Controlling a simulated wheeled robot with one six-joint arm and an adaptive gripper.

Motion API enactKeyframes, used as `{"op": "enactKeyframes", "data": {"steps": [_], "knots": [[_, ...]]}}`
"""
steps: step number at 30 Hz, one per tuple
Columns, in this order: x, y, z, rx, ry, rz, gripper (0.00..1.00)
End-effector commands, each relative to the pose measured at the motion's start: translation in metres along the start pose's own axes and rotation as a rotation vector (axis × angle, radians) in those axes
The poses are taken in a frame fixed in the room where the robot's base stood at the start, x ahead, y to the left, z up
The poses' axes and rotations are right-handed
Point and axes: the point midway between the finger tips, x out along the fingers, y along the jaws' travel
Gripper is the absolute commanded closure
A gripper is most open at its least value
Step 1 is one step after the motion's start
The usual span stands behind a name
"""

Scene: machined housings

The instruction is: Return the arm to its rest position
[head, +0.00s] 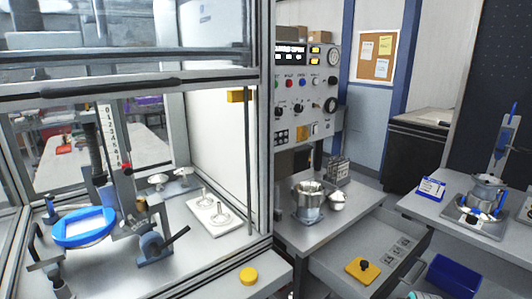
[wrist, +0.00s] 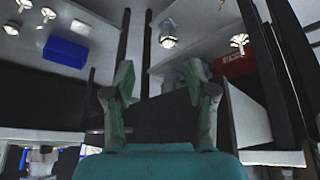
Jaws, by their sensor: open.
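My gripper (wrist: 160,82) shows in the wrist view, with its two green-grey fingers spread apart and nothing between them. The teal body of the gripper fills the bottom middle of that view. I cannot make out my gripper or arm in the head view, so the arm's overall pose is not shown.
In the wrist view, a blue bin (wrist: 66,50) and a red box (wrist: 236,65) lie beyond the fingers. The head view shows a framed glass enclosure at left, a control panel (head: 305,80), a metal pot (head: 308,200), an open drawer and a yellow knobbed plate (head: 362,270).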

Motion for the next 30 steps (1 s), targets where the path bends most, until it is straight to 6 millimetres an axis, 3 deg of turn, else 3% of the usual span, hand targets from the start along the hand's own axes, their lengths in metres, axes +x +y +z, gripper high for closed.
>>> {"op": "enactKeyframes", "data": {"steps": [1, 6, 14, 23, 30], "knots": [[0.009, -0.009, 0.020, -0.002, 0.013, 0.000, 0.44], [0.026, -0.033, 0.073, -0.006, 0.084, 0.005, 0.44], [0.029, -0.066, 0.155, -0.013, 0.197, 0.007, 0.44], [0.001, -0.095, 0.245, -0.021, 0.326, 0.003, 0.44], [-0.045, -0.111, 0.306, -0.029, 0.430, -0.008, 0.44]]}}
